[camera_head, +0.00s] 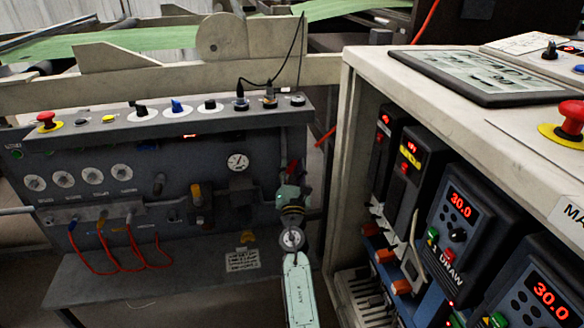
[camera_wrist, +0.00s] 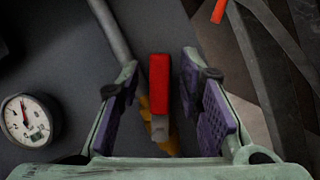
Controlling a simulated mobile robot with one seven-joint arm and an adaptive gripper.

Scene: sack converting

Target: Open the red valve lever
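The red valve lever (camera_wrist: 159,82) shows in the wrist view between my gripper's two fingers, with a grey metal stem at its lower end. A small part of the lever (camera_head: 292,168) shows in the head view, mostly hidden by my gripper. My gripper (camera_wrist: 160,72) is open, with a purple-padded finger on each side of the lever and a visible gap on both sides. In the head view my gripper (camera_head: 291,188) is at the right end of the grey panel. A yellow part (camera_wrist: 152,108) and a grey pipe (camera_wrist: 115,30) lie behind the lever.
A pressure gauge (camera_wrist: 28,118) is left of my gripper. The grey panel (camera_head: 130,215) carries dials, knobs and red hoses. A white cabinet (camera_head: 345,150) with red-lit controllers stands close on the right. A red-orange strip (camera_wrist: 219,11) shows at upper right.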

